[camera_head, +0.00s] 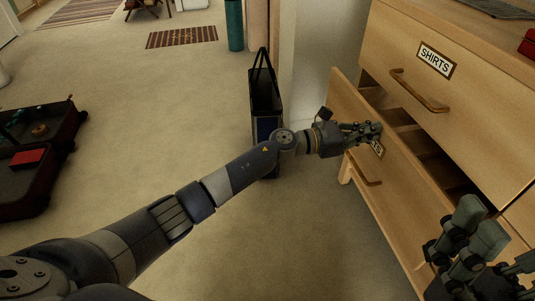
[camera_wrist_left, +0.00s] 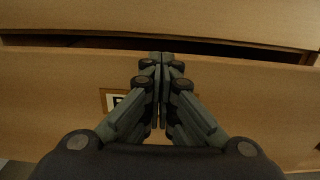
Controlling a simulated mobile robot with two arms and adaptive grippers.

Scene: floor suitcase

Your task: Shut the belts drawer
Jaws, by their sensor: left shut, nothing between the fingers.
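The belts drawer (camera_head: 400,205) is the lower drawer of the wooden dresser and stands pulled out, with its dark inside showing behind the front. Its brass handle (camera_head: 364,171) is below the label (camera_head: 377,148), which my left gripper partly covers. My left gripper (camera_head: 374,130) is shut and empty, at the drawer front's upper edge near the label. In the left wrist view its closed fingertips (camera_wrist_left: 161,60) are before the drawer front (camera_wrist_left: 60,85); I cannot tell if they touch. My right gripper (camera_head: 478,225) is at the lower right, fingertips apart, over the drawer's near end.
The shirts drawer (camera_head: 405,60) above has a brass handle (camera_head: 420,92). A dark bag (camera_head: 265,92) stands on the floor just behind my left arm. An open suitcase (camera_head: 40,160) lies far left.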

